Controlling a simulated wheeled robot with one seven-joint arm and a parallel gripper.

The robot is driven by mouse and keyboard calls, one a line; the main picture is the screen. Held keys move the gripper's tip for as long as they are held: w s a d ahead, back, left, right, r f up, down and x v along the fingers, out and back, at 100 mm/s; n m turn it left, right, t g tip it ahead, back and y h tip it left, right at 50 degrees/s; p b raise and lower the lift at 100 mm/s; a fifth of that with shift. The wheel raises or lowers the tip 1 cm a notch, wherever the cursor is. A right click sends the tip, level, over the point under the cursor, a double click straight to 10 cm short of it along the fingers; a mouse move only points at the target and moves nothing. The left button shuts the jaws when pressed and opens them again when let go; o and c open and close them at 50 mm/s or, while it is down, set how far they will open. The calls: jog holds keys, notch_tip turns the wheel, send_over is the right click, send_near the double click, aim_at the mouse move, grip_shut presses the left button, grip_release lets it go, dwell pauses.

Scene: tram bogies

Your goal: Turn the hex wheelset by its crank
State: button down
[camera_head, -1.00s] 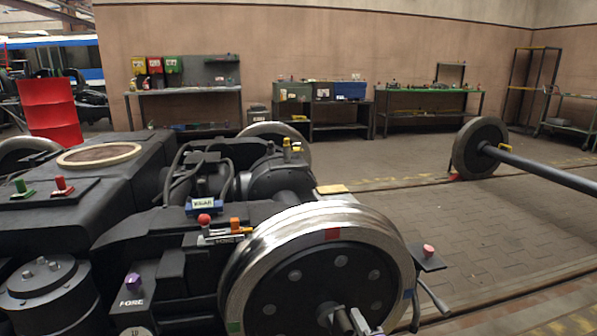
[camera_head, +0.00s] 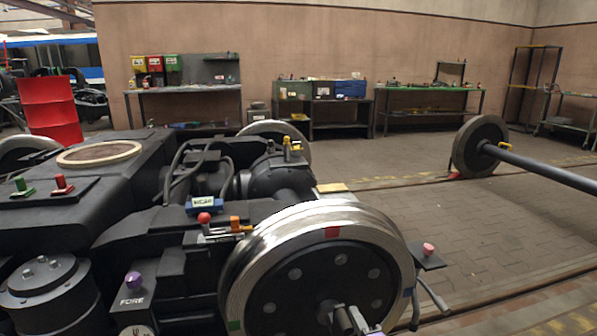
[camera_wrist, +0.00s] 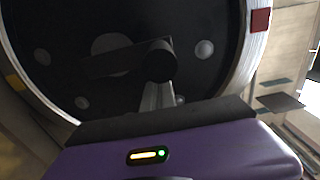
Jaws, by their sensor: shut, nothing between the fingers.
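The near wheel (camera_head: 305,275) has a bright steel rim, a black face with several round bolt heads, and red, green and blue marks on its rim. It also fills the top of the wrist view (camera_wrist: 75,30), with a red and a yellow mark showing. Its crank (camera_wrist: 110,62) is a dark arm ending in a round black handle (camera_wrist: 160,60); in the head view the handle (camera_head: 342,319) is low on the wheel. My gripper (camera_wrist: 158,98) is shut and empty, its grey fingertips right at the underside of the handle; I cannot tell whether they touch. It shows partly at the bottom edge (camera_head: 362,322) of the head view.
The black bogie frame (camera_head: 130,210) fills the left, with a red knob (camera_head: 204,218) and a purple knob (camera_head: 133,280). A small shelf with a pink knob (camera_head: 428,248) juts out right of the wheel. Another wheel on an axle (camera_head: 480,147) stands far right. Brick floor between is clear.

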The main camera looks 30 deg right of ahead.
aim_at(337, 312)
jog(key=shift+w+a+r, duration=0.2)
jog(key=shift+a+r, duration=0.05)
jog(key=shift+a, duration=0.35)
jog(key=shift+a, duration=0.1)
jog(key=shift+w+a+r, duration=0.15)
jog(key=shift+w+a, duration=0.1)
jog(key=shift+a, duration=0.6)
jog(key=shift+a+b, duration=0.25)
jog(key=shift+b, duration=0.25)
jog(key=shift+w+a+b, duration=0.25)
jog(key=shift+a+b, duration=0.2)
jog(key=shift+a, duration=0.15)
jog(key=shift+w+a+b, duration=0.25)
jog(key=shift+a+b, duration=0.65)
jog(key=shift+b, duration=0.45)
jog(key=shift+f, duration=0.25)
